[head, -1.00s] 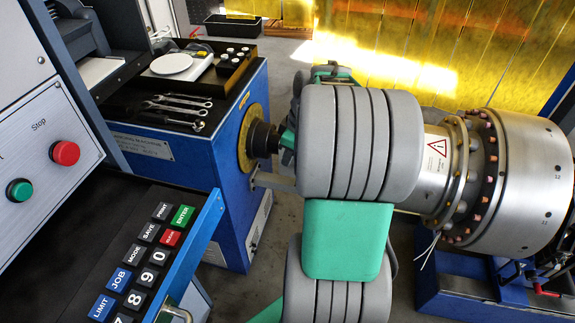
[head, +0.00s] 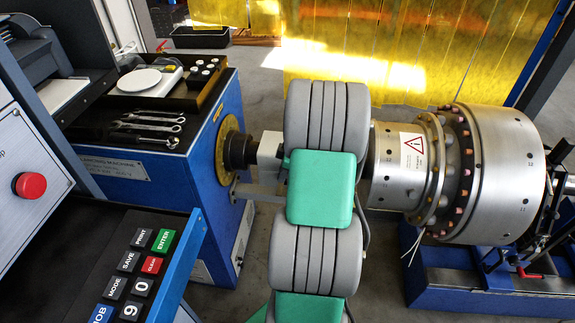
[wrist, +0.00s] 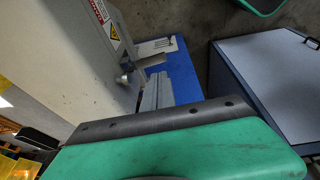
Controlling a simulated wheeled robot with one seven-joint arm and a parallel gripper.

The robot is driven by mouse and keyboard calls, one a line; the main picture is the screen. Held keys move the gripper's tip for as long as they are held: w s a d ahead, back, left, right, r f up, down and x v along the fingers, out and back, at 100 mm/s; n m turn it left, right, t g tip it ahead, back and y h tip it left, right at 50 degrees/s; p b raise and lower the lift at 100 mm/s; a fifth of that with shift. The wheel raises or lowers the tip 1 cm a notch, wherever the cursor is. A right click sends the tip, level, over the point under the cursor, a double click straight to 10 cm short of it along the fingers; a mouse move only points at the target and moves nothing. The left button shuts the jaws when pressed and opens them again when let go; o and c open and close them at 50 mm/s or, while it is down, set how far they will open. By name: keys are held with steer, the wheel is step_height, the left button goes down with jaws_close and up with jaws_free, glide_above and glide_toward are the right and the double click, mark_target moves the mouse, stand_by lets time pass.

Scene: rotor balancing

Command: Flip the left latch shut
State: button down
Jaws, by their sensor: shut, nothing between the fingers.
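My gripper (wrist: 153,78) shows in the wrist view as two narrow grey fingers lying side by side, shut and empty, beyond the dark edge of its green housing. A pale metal surface with a small round knob (wrist: 125,78) is just left of the fingers; I see no clear contact. In the head view my arm covers the gripper and much of the shaft's left support. Part of a light grey block (head: 269,150) shows beside the shaft there. I cannot make out the left latch for certain in either view.
The silver rotor (head: 505,165) with a warning label lies right of my arm on a blue base (head: 480,285). The blue machine head (head: 185,180) carries tools at left. A keypad panel (head: 130,265) is near front left. Yellow curtains (head: 430,55) hang behind.

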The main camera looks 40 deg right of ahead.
mark_target(280, 190)
steer(key=x, duration=0.3)
steer(key=d+x, duration=0.1)
steer(key=x, duration=0.1)
steer(key=shift+s+f, duration=0.2)
steer(key=shift+f, duration=0.25)
steer(key=shift+f, duration=0.1)
